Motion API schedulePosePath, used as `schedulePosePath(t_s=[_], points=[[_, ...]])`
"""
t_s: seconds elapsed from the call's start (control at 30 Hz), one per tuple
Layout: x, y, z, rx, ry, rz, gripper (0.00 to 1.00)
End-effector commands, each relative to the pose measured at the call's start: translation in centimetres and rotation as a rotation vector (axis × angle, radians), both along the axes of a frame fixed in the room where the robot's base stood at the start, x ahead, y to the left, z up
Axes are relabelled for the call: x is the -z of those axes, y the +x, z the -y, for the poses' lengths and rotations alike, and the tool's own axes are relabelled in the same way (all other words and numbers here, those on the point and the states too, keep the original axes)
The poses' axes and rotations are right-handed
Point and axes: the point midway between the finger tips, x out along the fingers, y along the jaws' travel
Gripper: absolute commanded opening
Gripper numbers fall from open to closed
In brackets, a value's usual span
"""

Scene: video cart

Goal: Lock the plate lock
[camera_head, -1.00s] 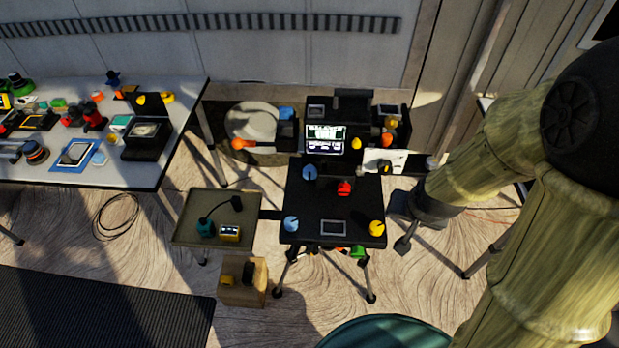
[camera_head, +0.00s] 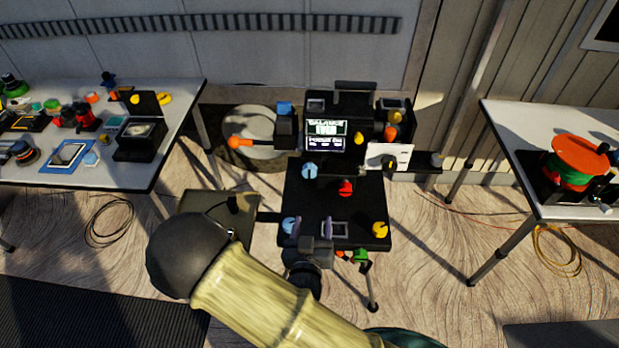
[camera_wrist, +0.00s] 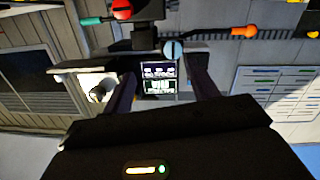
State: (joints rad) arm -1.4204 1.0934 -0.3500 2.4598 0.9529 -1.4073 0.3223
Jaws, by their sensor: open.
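A black plate (camera_head: 362,212) stands on a tripod in the middle of the head view. It bears a red knob (camera_head: 346,187), a blue knob (camera_head: 309,170) at its back left, another blue knob (camera_head: 291,225) at its front left and a yellow knob (camera_head: 380,229) at its front right. I cannot tell which is the plate lock. My gripper (camera_head: 312,228) is open over the plate's front edge, near the front-left blue knob. In the wrist view my gripper (camera_wrist: 162,88) has its fingers apart, with a lit screen (camera_wrist: 158,80) seen between them, a blue knob (camera_wrist: 173,48) and a red knob (camera_wrist: 122,9).
Behind the plate stands a lit monitor (camera_head: 326,137), with an orange-ended handle (camera_head: 240,142) at its left. A cluttered table (camera_head: 100,178) stands left, and another table (camera_head: 510,130) with an orange-green reel stands right. A tray (camera_head: 195,204) beside the plate is partly hidden by my arm.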

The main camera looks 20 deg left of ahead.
Motion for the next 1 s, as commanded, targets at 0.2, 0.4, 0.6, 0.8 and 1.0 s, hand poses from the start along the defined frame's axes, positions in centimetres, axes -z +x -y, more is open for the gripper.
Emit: schedulePosePath(t_s=[0.2,0.4,0.6,0.8,1.0], points=[[-0.5,-1.6,-1.5,-0.069,-0.010,0.113,0.59],[-0.5,-1.5,-1.4,-0.067,-0.008,0.111,0.59],[-0.6,-0.9,-1.3,-0.061,-0.009,0.110,0.59],[-0.7,1.7,-1.8,-0.058,-0.008,0.109,0.59],[-0.8,5.1,-2.6,-0.059,-0.008,0.110,0.59]])
